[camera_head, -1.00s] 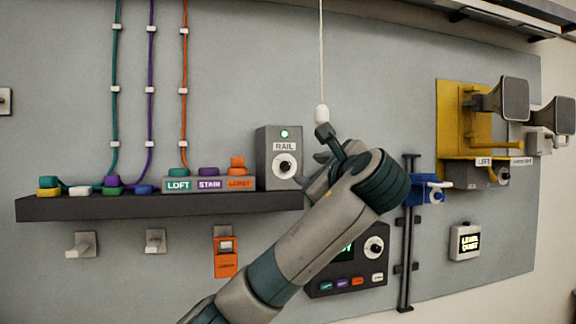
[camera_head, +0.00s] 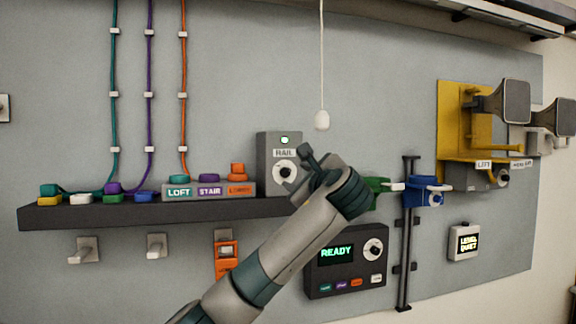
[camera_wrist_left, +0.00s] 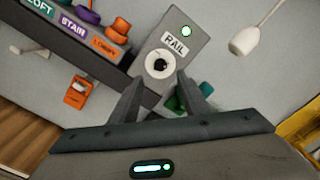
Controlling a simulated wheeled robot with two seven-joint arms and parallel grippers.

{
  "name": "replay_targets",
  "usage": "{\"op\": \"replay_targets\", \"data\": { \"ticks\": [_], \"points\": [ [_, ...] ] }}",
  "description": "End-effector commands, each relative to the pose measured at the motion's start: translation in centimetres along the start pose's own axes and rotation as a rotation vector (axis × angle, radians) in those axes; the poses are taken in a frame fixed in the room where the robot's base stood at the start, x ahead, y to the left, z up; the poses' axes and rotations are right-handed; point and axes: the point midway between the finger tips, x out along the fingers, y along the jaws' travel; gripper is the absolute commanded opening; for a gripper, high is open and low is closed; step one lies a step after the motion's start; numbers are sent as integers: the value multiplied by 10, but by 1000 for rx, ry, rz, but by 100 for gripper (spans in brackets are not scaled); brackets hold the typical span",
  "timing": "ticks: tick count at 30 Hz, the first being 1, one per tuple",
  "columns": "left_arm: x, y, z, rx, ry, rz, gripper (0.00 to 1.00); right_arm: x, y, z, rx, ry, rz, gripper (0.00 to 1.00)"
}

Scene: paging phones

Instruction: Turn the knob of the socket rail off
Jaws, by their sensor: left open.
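The socket rail's control is a grey box (camera_head: 268,151) labelled RAIL, with a lit green lamp (camera_head: 284,140) at its top. Its round white knob (camera_head: 284,173) with a dark centre shows on the lower face. My left gripper (camera_head: 304,163) is just right of the box, near the knob. In the left wrist view the knob (camera_wrist_left: 159,65) sits ahead, between and beyond the two open fingers (camera_wrist_left: 165,98), which hold nothing. I cannot tell whether a fingertip touches the box. My right gripper is not in view.
A dark shelf (camera_head: 120,214) carries coloured plugs and the LOFT, STAIR and LOBBY socket block (camera_head: 210,190). A white pull-cord end (camera_head: 322,120) hangs above my gripper. A READY panel (camera_head: 347,287), a black rail (camera_head: 406,245) and a blue clamp (camera_head: 424,191) stand to the right.

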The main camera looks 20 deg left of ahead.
Motion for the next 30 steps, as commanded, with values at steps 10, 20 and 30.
{"op": "replay_targets", "data": {
  "ticks": [10, 20, 30],
  "points": [
    [61, -2, 3, 3, 0, 4, 42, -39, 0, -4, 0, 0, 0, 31],
    [87, 0, 0, 1, 0, 0, 42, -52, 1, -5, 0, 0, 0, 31],
    [88, 0, 0, 1, 0, 0, 37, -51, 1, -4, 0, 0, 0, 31]
  ]
}}
